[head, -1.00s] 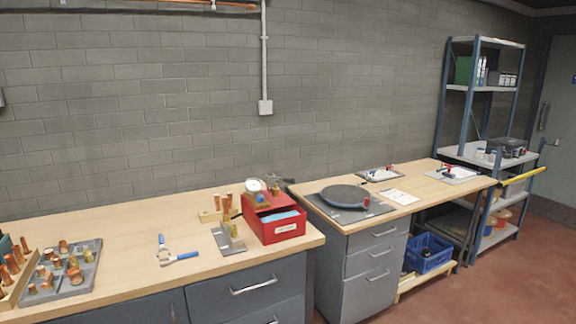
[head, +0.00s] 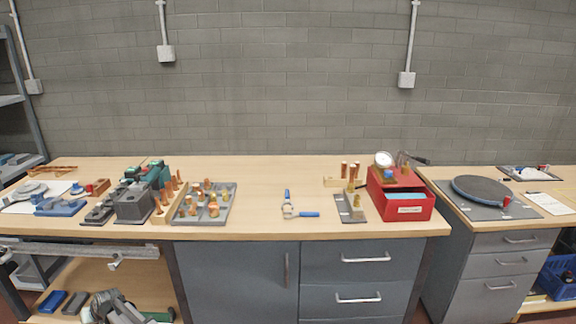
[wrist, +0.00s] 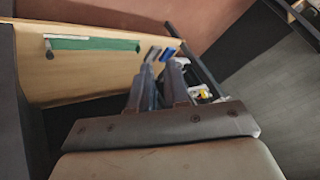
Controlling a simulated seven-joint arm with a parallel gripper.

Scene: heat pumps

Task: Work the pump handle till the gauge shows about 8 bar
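The test pump is a red box (head: 402,206) near the right end of the long bench in the head view. A round white-faced gauge (head: 383,159) stands on top at its left. The dial is too small to read. A dark lever (head: 415,159), which looks like the pump handle, sticks out at the top right of the box. My gripper (wrist: 160,54) shows only in the wrist view, away from the pump. Its two dark fingers stand close together with nothing visible between them. I cannot tell if they are fully shut.
Left of the pump are a small grey plate with brass fittings (head: 350,208), blue-handled pliers (head: 297,206) and a grey tray of copper fittings (head: 206,203). A second bench with a round dark disc (head: 483,191) stands at right. The bench between the pliers and tray is clear.

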